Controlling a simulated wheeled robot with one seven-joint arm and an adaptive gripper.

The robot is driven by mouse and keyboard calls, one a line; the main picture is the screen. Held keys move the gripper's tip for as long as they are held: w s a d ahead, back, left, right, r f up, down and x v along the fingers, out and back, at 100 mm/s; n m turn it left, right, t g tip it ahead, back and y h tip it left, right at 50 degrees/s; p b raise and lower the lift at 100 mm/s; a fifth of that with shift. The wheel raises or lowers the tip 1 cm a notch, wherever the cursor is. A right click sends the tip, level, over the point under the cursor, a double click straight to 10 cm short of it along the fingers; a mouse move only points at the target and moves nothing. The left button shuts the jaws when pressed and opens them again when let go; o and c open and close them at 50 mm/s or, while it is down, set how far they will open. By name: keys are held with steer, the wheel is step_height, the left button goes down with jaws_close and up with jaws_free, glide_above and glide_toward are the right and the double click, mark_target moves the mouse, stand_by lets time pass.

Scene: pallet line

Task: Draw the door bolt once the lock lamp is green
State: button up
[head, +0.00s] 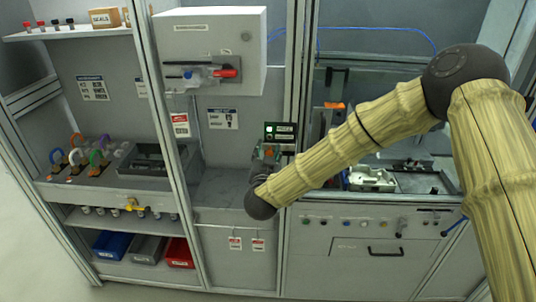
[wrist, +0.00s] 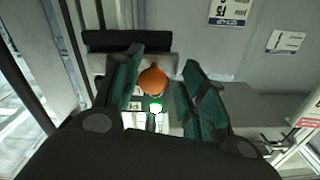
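The door bolt's round orange knob (wrist: 152,80) shows between my fingers in the wrist view. My gripper (wrist: 163,85) is open, one dark green finger on each side of the knob; a gap shows on the right, and the left finger is very near it. I cannot tell whether it touches. My arm's end hides part of that spot.
A white box with a red handle (head: 228,72) is mounted above left. A shelf with coloured padlocks (head: 80,155) and blue, grey and red bins (head: 147,248) stand at left. The door frame and the machine bay with a white part (head: 370,180) lie right, behind my arm.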

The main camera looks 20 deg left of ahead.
steer(key=shift+d+f, duration=0.1)
steer(key=shift+d, duration=0.15)
steer(key=v, duration=1.2)
steer(key=shift+a, duration=0.15)
steer(key=s+d+f+n+g+b, duration=0.1)
steer(key=s+d+f+g, duration=0.2)
steer(key=d+f, duration=0.55)
steer(key=s+d+f+g+b, duration=0.2)
steer(key=s+d+f, duration=0.15)
steer(key=f, duration=0.95)
steer(key=s+d+f+n+g+b, duration=0.1)
steer(key=s+d+f+g, duration=0.3)
steer(key=f, duration=0.6)
steer(key=s+d+f+g+h+b, duration=0.1)
steer(key=s+d+f+g, duration=0.2)
steer(key=s+d+f, duration=0.2)
steer(key=s+d+f+m+g+h+b, duration=0.1)
steer(key=s+d+f+g, duration=0.1)
steer(key=s+d+f, duration=0.4)
steer(key=s+d+f+g+h+b, duration=0.1)
steer(key=s+d+f, duration=0.4)
steer(key=s+d, duration=0.9)
steer(key=s+g+b, duration=0.1)
steer(key=s+g, duration=0.1)
steer(key=shift+m+g+h, duration=0.3)
steer(key=shift+h, duration=0.1)
